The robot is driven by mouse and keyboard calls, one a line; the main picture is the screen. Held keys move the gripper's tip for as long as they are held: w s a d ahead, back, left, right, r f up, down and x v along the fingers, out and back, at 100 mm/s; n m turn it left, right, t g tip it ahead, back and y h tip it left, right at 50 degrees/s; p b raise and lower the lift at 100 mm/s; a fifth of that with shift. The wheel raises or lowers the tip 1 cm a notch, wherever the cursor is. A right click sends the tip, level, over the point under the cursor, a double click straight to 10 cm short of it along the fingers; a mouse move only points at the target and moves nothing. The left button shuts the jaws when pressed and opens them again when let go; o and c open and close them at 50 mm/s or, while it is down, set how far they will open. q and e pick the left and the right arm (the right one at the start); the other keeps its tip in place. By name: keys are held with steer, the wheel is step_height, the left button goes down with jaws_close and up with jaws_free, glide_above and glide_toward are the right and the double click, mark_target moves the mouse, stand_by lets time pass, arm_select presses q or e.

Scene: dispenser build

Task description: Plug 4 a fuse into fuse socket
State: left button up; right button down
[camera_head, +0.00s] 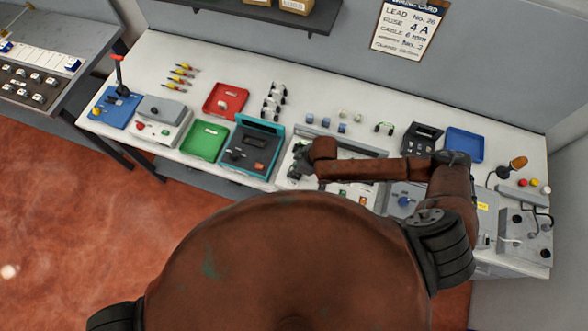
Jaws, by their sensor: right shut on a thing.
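My right arm reaches leftward across the workbench. My right gripper (298,165) is over the left end of a pale fixture (347,143) with a raised back edge. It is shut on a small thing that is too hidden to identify. The fuse socket cannot be made out; the arm covers much of the fixture. Small blue-grey pieces (325,122), perhaps fuses, stand behind the fixture, with pale pieces (343,113) beyond them. A wall card (408,28) reads "FUSE 4 A". My left gripper is out of the picture.
Left of the gripper are a teal-framed tester (272,129), a green tray (205,140), a red tray (227,99) and a grey device with a red button (160,122). A black holder (422,138) and blue tray (465,144) stand at right.

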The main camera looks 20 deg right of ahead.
steer(key=shift+s+d+f, duration=0.1)
steer(key=shift+s+f, duration=0.2)
steer(key=shift+f, duration=0.15)
steer(key=c, duration=2)
jaws_free()
steer(key=shift+o, duration=0.9)
steer(key=shift+f, duration=0.15)
steer(key=o, duration=0.6)
steer(key=shift+w, duration=0.15)
steer(key=shift+r, duration=0.25)
steer(key=shift+w+r, duration=0.1)
steer(key=shift+r, duration=0.05)
steer(key=shift+r+p, duration=2.3)
steer(key=shift+p, duration=0.35)
steer(key=shift+r+p, duration=0.4)
steer(key=shift+r, duration=0.8)
